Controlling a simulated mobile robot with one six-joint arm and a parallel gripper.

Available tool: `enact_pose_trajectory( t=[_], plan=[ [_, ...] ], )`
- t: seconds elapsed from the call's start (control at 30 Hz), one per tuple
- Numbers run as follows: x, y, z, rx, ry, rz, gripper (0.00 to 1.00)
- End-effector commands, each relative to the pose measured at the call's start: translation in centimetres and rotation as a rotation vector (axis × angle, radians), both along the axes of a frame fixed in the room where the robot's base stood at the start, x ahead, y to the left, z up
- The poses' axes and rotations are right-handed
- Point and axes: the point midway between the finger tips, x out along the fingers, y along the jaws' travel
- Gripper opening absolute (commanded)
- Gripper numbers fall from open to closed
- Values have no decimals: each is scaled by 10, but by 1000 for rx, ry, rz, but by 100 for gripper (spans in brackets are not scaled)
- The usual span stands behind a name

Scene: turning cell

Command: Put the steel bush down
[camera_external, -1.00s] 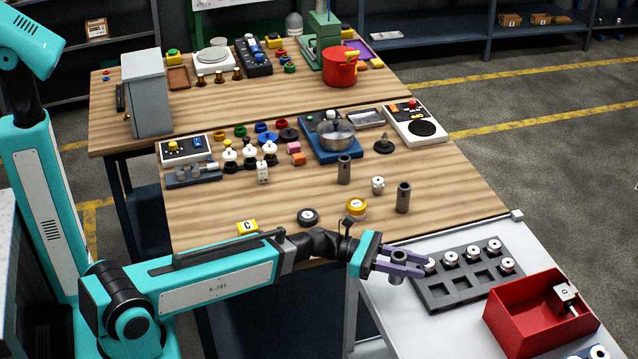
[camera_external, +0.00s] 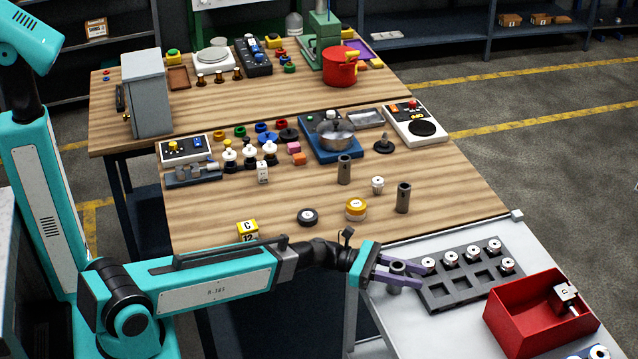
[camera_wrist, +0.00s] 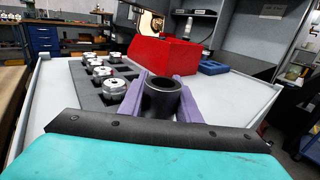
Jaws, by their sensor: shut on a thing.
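My gripper (camera_external: 402,271) has purple fingers and is shut on the steel bush (camera_external: 396,268), a dark grey hollow cylinder. The gripper is low at the left end of the light grey table (camera_external: 512,229). In the wrist view the bush (camera_wrist: 160,103) stands upright between the two fingers (camera_wrist: 162,92), its open bore facing up. I cannot tell whether its bottom touches the table. The bush is beside the near left corner of the dark tray (camera_external: 437,299).
The tray holds several white-and-silver round parts (camera_external: 474,251) and has some empty pockets. A red bin (camera_external: 510,325) stands right of it.

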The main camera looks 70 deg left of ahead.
Motion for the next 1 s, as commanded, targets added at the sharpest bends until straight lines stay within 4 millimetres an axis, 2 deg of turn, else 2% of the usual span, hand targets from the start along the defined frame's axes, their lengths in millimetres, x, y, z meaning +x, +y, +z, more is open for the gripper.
enact_pose_trajectory(
  t=[0.3,0.33,0.43,0.93,1.0],
  plan=[
    [0,0,-3,-1,-2,0,0],
    [0,0,-4,0,0,0,32],
    [0,0,-3,0,0,0,49],
    [0,0,2,0,0,0,49],
    [-6,4,-1,0,0,2,49]
  ],
)
